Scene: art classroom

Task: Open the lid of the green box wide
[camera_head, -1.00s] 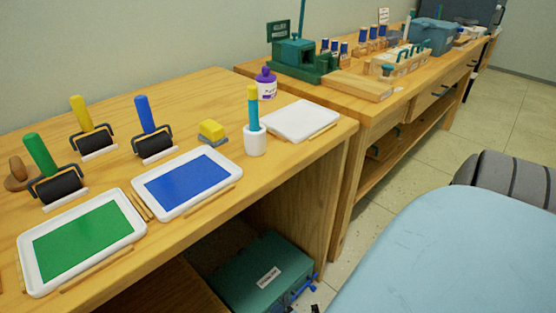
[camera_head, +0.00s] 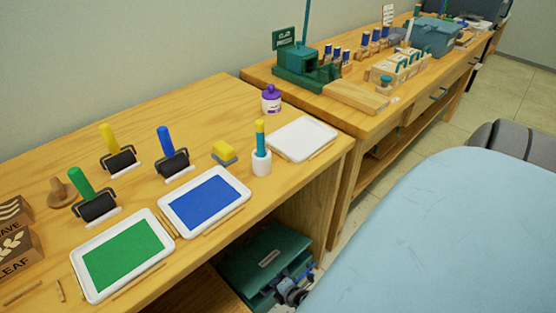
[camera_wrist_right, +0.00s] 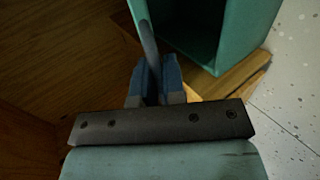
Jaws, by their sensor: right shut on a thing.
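The green box (camera_head: 262,290) stands on the low shelf under the front table in the head view. Its lid (camera_head: 290,245) looks tilted up, with a pale label on it. My right gripper (camera_head: 308,272) is at the box's right front side. The box (camera_wrist_right: 235,40) shows there behind the fingers, with a dark hollow inside. How far the lid is open is hard to tell. My left gripper is not in view.
The wooden table (camera_head: 225,105) overhangs the box. It carries a green tray (camera_head: 125,255), a blue tray (camera_head: 205,200), a white tray (camera_head: 302,138) and rollers. A second table (camera_head: 350,115) stands behind.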

